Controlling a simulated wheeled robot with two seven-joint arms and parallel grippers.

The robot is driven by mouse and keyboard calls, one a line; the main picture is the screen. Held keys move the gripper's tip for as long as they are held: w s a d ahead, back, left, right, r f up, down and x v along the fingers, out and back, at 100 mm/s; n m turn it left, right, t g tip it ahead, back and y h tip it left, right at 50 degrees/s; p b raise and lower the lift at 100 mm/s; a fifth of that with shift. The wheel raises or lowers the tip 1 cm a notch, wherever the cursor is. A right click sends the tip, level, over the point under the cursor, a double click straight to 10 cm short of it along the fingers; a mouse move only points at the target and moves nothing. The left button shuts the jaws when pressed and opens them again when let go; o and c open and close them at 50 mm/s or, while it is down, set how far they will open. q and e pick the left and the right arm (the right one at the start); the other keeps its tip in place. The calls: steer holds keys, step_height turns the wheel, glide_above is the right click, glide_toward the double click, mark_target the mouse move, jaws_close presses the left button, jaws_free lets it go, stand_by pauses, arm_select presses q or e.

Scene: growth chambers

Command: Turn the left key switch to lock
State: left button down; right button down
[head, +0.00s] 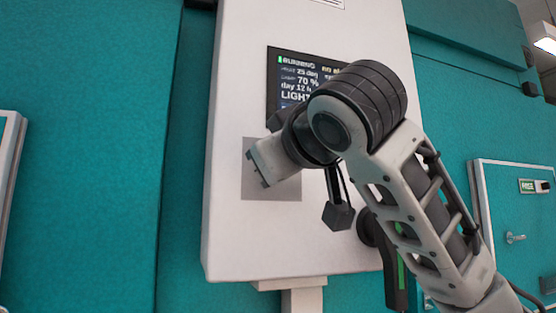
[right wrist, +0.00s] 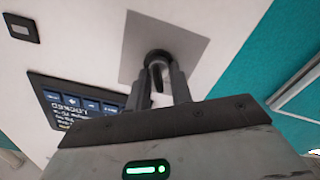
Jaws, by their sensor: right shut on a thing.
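The key switch (right wrist: 158,58) is a round black lock on a grey square plate, seen in the right wrist view. Its dark key (right wrist: 157,78) stands out between the fingers of my right gripper (right wrist: 160,92), which is shut on it. In the head view the same grey plate (head: 262,187) is on the lower left of a white panel (head: 235,240). My right gripper's body covers part of the plate there, and the fingers and key are hidden. My left gripper is not in view.
A dark display (head: 287,68) above the plate reads "RUNNING" in the head view, partly covered by my right arm. In the wrist view the display (right wrist: 75,105) seems to read "LOCKED". A teal door (head: 515,205) with a handle is at the right. Space left of the panel looks clear.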

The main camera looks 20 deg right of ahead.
steer(key=c, duration=1.6)
jaws_free()
steer(key=shift+s, duration=0.1)
